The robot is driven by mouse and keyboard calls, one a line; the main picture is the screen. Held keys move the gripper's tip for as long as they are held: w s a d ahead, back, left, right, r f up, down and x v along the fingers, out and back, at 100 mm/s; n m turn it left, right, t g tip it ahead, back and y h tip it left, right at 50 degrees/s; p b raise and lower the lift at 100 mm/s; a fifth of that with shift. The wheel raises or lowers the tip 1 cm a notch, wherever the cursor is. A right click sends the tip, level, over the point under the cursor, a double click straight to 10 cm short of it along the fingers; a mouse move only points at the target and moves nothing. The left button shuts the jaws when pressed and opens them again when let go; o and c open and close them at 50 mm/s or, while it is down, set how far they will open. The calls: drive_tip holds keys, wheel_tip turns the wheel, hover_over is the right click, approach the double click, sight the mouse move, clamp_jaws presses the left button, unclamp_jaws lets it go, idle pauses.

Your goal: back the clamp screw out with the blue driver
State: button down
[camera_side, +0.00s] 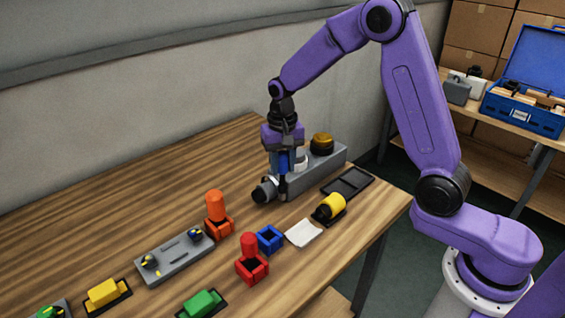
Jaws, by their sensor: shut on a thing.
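My gripper (284,150) points down over the grey tank unit (312,172) at the back right of the table. It is shut on the blue driver (283,167), which hangs upright with its lower end by the unit's left part, near a black round fitting (264,191). The clamp screw cannot be made out, and I cannot tell whether the driver's tip touches it. A white cylinder (301,160) and a dark amber cap (322,142) stand on the unit. The blue holder (269,238) on the table is empty.
An orange driver (215,205) and a red driver (249,245) stand in their holders. A grey panel (176,255), yellow block (103,292), green block (201,303), white cloth (303,232), yellow cylinder (330,207) and empty black tray (348,184) lie around. The back left of the table is clear.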

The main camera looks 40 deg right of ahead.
sight(283, 153)
drive_tip(key=n, duration=0.5)
drive_tip(key=shift+d+n, duration=0.1)
drive_tip(key=shift+n, duration=0.3)
drive_tip(key=n, duration=0.4)
drive_tip(key=n, duration=0.2)
drive_tip(key=shift+n, duration=0.3)
drive_tip(key=shift+r+m, duration=0.1)
drive_tip(key=shift+m, duration=0.6)
drive_tip(key=shift+w+r, duration=0.1)
drive_tip(key=shift+r, duration=2.35)
